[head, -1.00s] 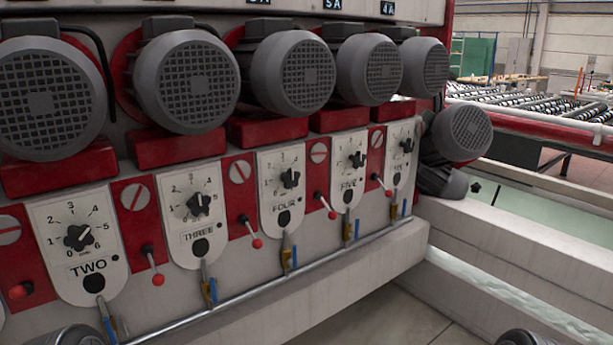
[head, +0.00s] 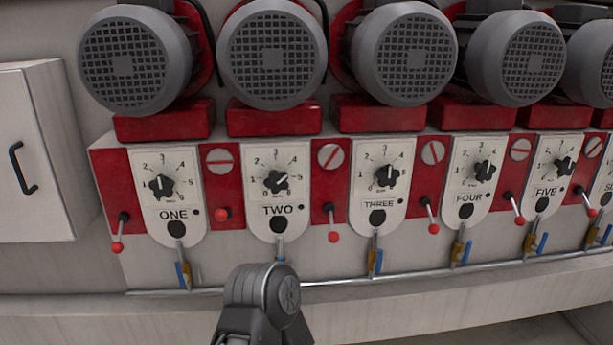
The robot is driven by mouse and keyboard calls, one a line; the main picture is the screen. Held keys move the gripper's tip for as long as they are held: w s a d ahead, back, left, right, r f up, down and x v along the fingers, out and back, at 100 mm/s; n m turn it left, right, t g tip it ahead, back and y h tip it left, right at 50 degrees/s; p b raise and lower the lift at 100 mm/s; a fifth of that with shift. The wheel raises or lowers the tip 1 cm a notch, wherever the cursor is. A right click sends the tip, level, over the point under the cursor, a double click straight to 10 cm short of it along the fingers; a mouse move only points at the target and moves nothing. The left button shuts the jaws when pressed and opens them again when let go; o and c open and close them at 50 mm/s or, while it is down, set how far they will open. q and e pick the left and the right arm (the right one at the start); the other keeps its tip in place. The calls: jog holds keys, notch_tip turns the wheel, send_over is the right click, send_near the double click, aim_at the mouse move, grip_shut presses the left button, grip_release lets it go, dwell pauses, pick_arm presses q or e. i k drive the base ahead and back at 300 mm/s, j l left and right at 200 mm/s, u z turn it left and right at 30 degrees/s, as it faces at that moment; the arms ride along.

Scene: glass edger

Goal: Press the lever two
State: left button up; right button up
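The panel marked TWO (head: 278,210) is a white plate with a black dial, left of centre in the head view. To its left, between panels ONE and TWO, a red-knobbed lever (head: 222,214) points out toward me, its rod mostly hidden behind the knob. To its right, between TWO and THREE, another red-knobbed lever (head: 333,237) hangs down. Neither lever bears a label of its own. Neither of my grippers is in view. A dark grey part of my arm shows at the bottom, below panel TWO.
More levers hang beside panels ONE (head: 173,215), THREE (head: 378,204) and FOUR (head: 468,198). Large grey motors (head: 271,55) stick out above. A pipe (head: 330,281) with blue-handled valves and a pale ledge (head: 400,303) run below. A white cabinet (head: 45,150) stands at left.

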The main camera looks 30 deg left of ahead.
aim_at(221, 215)
jog(key=u, duration=1.6)
